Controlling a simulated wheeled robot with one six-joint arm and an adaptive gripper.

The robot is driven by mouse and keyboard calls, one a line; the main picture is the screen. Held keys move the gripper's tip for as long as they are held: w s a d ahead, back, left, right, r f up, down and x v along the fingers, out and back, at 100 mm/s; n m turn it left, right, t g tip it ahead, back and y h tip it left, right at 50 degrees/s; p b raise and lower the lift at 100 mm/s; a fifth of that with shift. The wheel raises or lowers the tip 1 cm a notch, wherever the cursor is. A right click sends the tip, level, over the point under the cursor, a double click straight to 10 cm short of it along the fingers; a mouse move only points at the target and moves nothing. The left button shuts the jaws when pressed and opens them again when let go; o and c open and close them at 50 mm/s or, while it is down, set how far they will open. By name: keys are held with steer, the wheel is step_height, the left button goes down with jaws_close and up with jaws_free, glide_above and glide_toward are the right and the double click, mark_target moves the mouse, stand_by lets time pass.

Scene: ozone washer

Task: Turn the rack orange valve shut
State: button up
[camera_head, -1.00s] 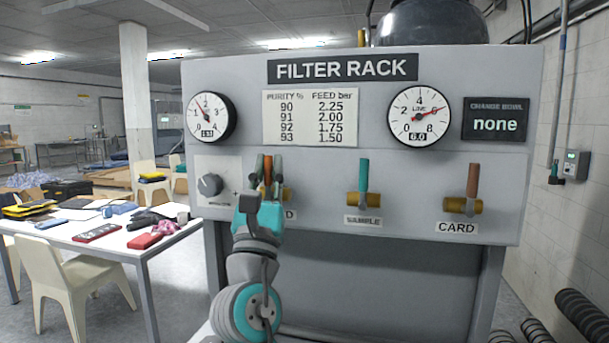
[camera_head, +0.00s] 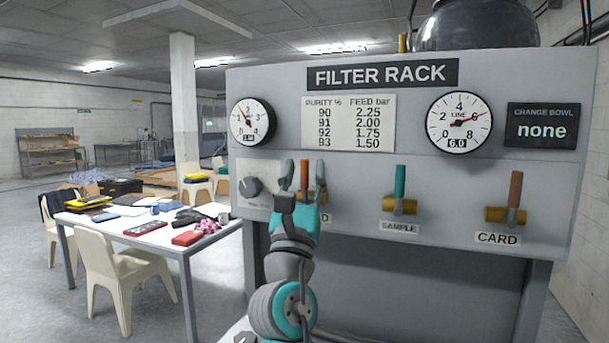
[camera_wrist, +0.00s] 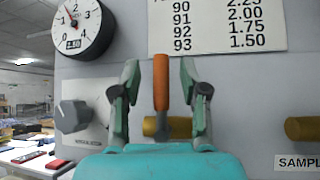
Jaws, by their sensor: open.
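The orange valve has an upright orange handle (camera_head: 304,174) on a brass body, at the left of the row of valves on the filter rack (camera_head: 470,265). The handle also shows in the wrist view (camera_wrist: 161,83), with part of the brass body (camera_wrist: 178,127) below it. My gripper (camera_head: 304,166) is open, with one finger on each side of the handle. In the wrist view my gripper (camera_wrist: 160,80) shows gaps between the handle and both fingers. The label under this valve is mostly hidden by my gripper; only its last letter shows.
A valve with a teal handle (camera_head: 400,182) stands upright above the SAMPLE label. A valve with a brownish-red handle (camera_head: 515,188) stands above the CARD label. A grey knob (camera_head: 251,187) is close left of my gripper. A cluttered white table (camera_head: 150,238) stands at the left.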

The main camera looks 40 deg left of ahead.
steer(key=v, duration=1.2)
stand_by(0.5)
